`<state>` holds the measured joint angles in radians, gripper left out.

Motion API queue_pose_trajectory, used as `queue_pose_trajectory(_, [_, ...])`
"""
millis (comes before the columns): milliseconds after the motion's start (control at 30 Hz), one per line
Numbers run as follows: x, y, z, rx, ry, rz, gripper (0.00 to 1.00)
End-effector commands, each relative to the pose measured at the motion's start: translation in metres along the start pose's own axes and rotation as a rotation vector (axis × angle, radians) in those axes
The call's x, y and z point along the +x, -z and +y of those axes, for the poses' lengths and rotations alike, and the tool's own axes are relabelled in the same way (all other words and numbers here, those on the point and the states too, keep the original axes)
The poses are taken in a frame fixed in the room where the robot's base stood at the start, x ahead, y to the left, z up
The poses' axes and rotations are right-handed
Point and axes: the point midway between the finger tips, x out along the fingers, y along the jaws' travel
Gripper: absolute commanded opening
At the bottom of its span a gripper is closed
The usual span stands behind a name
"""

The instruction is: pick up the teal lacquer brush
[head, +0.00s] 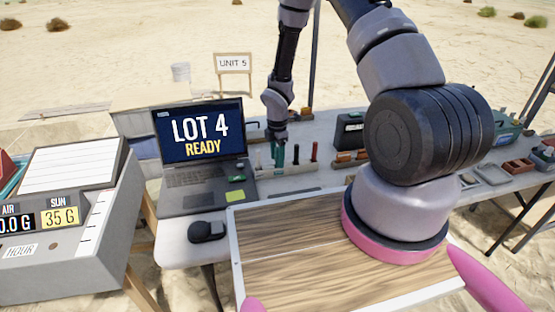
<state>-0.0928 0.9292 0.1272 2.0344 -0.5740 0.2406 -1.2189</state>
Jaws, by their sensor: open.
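The teal lacquer brush (279,158) stands upright at the left of a pale rack (290,169) on the table, behind the wooden board. My gripper (278,142) points down right at its upper end, and the gripper hides the top of the brush. The jaws are open; whether they stand around the handle or only above it is too small to tell. A dark upright tool (296,155) and a red-handled one (314,152) stand in the same rack to the right.
A laptop (200,180) reading "LOT 4 READY" stands close to the left of the rack, with a black mouse (207,231) in front. A dark case (349,131) and small brown blocks (349,156) lie to the right. My arm hides part of the table.

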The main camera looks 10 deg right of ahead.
Motion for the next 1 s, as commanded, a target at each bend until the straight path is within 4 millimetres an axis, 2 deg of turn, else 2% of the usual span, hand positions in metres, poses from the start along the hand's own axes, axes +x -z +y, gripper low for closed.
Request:
queue_pose_trajectory(100, [0.000, 0.000, 0.000, 0.000, 0.000, 0.000, 0.58])
queue_pose_trajectory(133, [0.000, 0.000, 0.000, 0.000, 0.000, 0.000, 0.54])
queue_pose_trajectory(267, [0.000, 0.000, 0.000, 0.000, 0.000, 0.000, 0.04])
queue_pose_trajectory(300, [0.000, 0.000, 0.000, 0.000, 0.000, 0.000, 0.00])
queue_pose_trajectory(667, [-0.006, 0.000, 0.001, 0.001, -0.002, 0.000, 0.00])
queue_pose_trajectory(767, [-0.020, 0.000, 0.002, 0.001, -0.004, 0.000, 0.00])
queue_pose_trajectory(1000, [-0.069, -0.001, 0.001, 0.001, -0.005, 0.000, 0.00])
